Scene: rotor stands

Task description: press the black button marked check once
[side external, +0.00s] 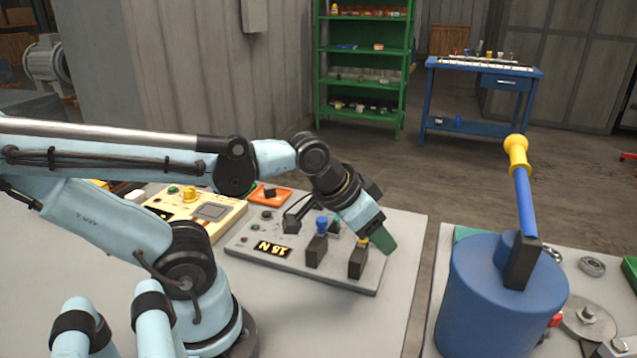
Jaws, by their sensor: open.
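A grey panel (312,281) lies on the table, with a lit display (272,250) that shows upside-down characters. Small round controls (267,215) sit at its left end. They are too small for me to read any marking, so I cannot tell which is the check button. Two dark upright blocks stand on the panel, one with a blue knob (321,224) and one with a yellow top (361,243). My gripper (382,240) is open over the panel's right part, with a green tip low near the yellow-topped block. I cannot tell whether it touches. My wrist hides part of the panel.
A cream box with a yellow knob (189,193) and an orange tray (270,200) stand behind-left of the panel. A blue cylinder (495,310) with a tall blue-and-yellow handle (520,180) stands at right. Bare table shows in front of the panel.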

